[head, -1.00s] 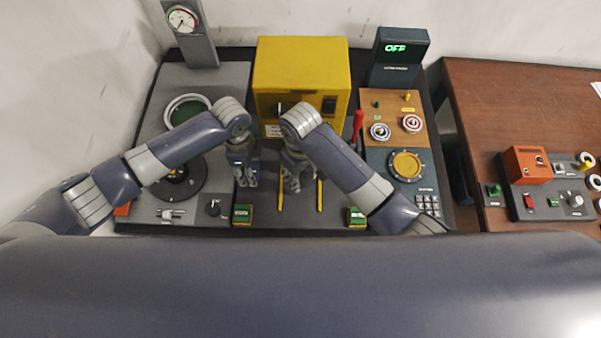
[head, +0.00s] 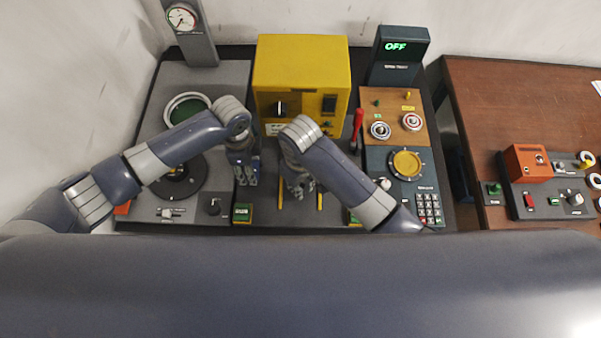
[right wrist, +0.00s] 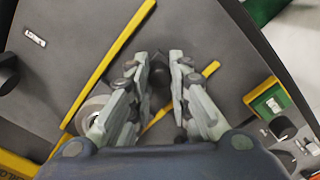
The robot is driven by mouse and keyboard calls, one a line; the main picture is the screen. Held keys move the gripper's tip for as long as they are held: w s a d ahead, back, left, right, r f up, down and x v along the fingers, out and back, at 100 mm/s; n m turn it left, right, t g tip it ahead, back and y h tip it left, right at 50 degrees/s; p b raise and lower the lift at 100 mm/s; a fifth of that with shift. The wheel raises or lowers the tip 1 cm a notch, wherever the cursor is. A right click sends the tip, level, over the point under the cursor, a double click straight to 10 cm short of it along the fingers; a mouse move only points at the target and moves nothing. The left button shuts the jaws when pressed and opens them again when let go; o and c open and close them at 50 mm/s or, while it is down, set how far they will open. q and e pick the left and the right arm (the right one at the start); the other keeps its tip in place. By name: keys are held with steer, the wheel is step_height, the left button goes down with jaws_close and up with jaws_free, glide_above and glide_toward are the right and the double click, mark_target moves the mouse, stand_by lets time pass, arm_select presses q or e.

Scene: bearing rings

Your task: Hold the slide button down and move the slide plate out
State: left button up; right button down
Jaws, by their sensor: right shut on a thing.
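The dark slide plate (right wrist: 118,65) lies between two yellow rails in front of the yellow box (head: 300,62). My right gripper (head: 298,190) is over it; in the right wrist view its fingers (right wrist: 162,85) are closed around a small dark knob (right wrist: 160,75). My left gripper (head: 247,181) points down just left of the left rail. Its fingers are close together, and I cannot tell whether they touch. Just nearer to me is a green button block (head: 243,212), also in the right wrist view (right wrist: 270,102). I cannot read which button is the slide button.
Another green block (head: 352,217) is partly hidden by my right arm. A red lever (head: 357,124) stands right of the yellow box. A round dark dial (head: 180,190) lies under my left forearm. A brown table (head: 510,110) stands to the right.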

arm_select(q)
steer(key=shift+s+f, duration=0.15)
arm_select(e)
steer(key=s, duration=1.2)
steer(key=shift+a, duration=0.25)
steer(key=shift+s, duration=0.1)
steer(key=c, duration=1.4)
jaws_free()
steer(key=shift+c, duration=0.2)
steer(key=shift+r, duration=0.1)
step_height(320, 180, up, 7)
steer(key=shift+r, duration=0.15)
